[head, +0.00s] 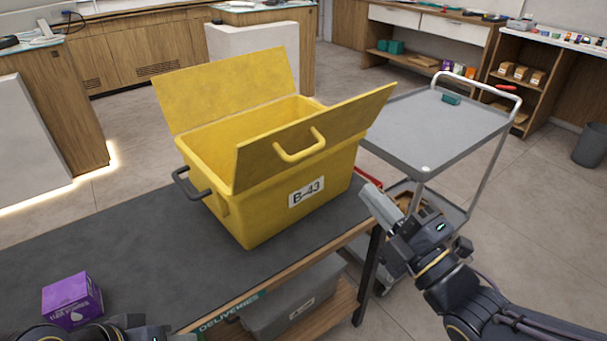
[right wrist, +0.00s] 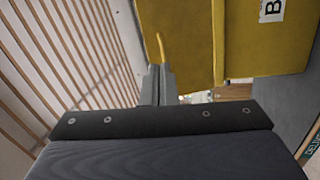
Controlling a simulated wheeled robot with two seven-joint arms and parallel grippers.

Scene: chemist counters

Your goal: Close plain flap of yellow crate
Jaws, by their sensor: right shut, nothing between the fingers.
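The yellow crate (head: 280,215), labelled B-43, stands on the dark counter top. Its plain flap (head: 228,88) is on the far side, raised and leaning outward. Its other flap (head: 345,130), with a yellow handle (head: 300,145), also stands open on the near side, slanting up to the right. My right gripper (head: 372,196) is shut and empty, to the right of the crate and apart from it. In the right wrist view its closed fingers (right wrist: 157,84) show below the handle, with the crate wall (right wrist: 268,60) to the right. My left arm only edges in at the bottom left; its fingers are hidden.
A purple box (head: 72,300) sits on the counter (head: 120,250) at the front left. A grey cart (head: 435,130) stands close to the crate's right. A grey crate (head: 295,300) is on the shelf below.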

